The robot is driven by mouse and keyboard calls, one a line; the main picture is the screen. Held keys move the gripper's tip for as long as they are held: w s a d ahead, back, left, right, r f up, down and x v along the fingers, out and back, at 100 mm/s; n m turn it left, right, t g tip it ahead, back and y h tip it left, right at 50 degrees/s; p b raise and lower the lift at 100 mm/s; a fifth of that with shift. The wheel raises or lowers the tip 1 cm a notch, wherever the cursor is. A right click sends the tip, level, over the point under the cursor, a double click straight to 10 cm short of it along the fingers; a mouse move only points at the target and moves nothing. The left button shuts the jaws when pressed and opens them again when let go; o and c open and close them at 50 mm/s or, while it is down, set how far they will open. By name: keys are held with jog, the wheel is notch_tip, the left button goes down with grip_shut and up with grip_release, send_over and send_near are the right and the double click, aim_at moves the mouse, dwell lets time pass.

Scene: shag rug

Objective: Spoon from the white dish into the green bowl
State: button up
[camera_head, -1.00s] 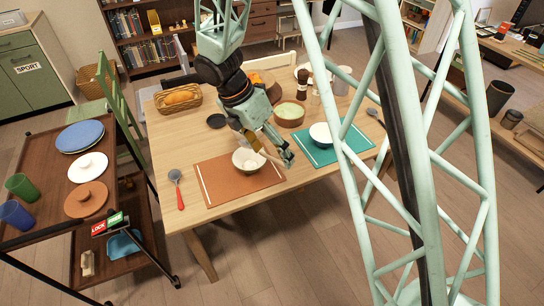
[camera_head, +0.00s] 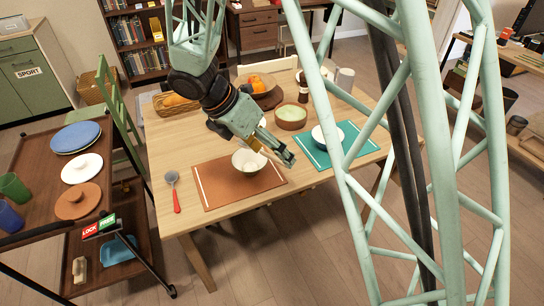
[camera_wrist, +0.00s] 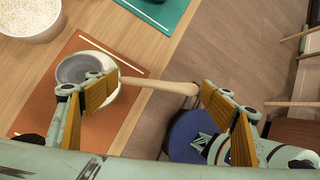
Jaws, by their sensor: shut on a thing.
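My gripper (camera_head: 276,155) is tilted over the front of the table, beside a pale bowl (camera_head: 247,166) on the orange mat. The spoon's handle end lies by the right finger. Its other end overlaps the pale bowl (camera_wrist: 75,68), so I cannot tell whether it touches it.
A bread basket (camera_head: 172,104) and a fruit bowl (camera_head: 262,84) stand at the back. A brown cart (camera_head: 40,165) is left of the table. A blue round seat (camera_wrist: 190,140) shows below the table edge.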

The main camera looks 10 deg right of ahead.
jog(key=shift+a+t+h+b, duration=0.1)
jog(key=shift+t+h+b, duration=0.3)
jog(key=shift+b, duration=0.45)
jog(key=shift+s+a+r+t+h, duration=0.15)
jog(key=shift+s+t+h, duration=0.05)
jog(key=shift+t+h, duration=0.45)
jog(key=shift+r+h, duration=0.1)
jog(key=shift+h, duration=0.15)
